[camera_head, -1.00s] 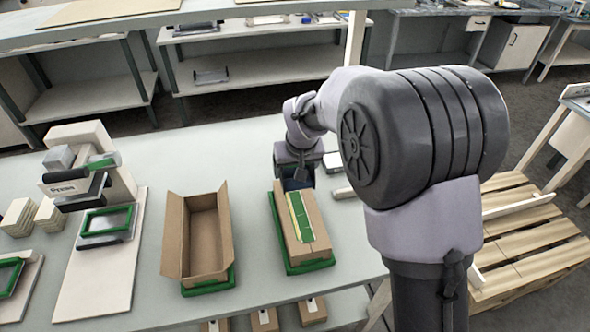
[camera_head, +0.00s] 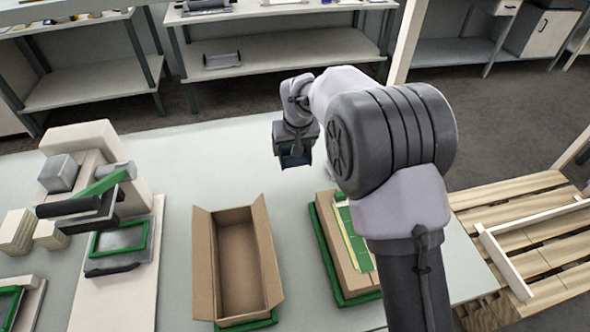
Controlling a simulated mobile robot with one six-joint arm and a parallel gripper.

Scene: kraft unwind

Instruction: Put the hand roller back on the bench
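The bench (camera_head: 215,160) is a pale grey-green worktop across the middle. My gripper (camera_head: 294,160) hangs over its far part, beyond and left of the closed box, apart from the boxes.
An open cardboard box (camera_head: 238,270) stands mid-bench. To its right, a closed box (camera_head: 332,235) with a green-and-yellow strip sits on a green-edged tray, partly behind my arm. A press (camera_head: 90,165) stands left. A wooden pallet (camera_head: 535,235) lies right. Bare bench surrounds the gripper.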

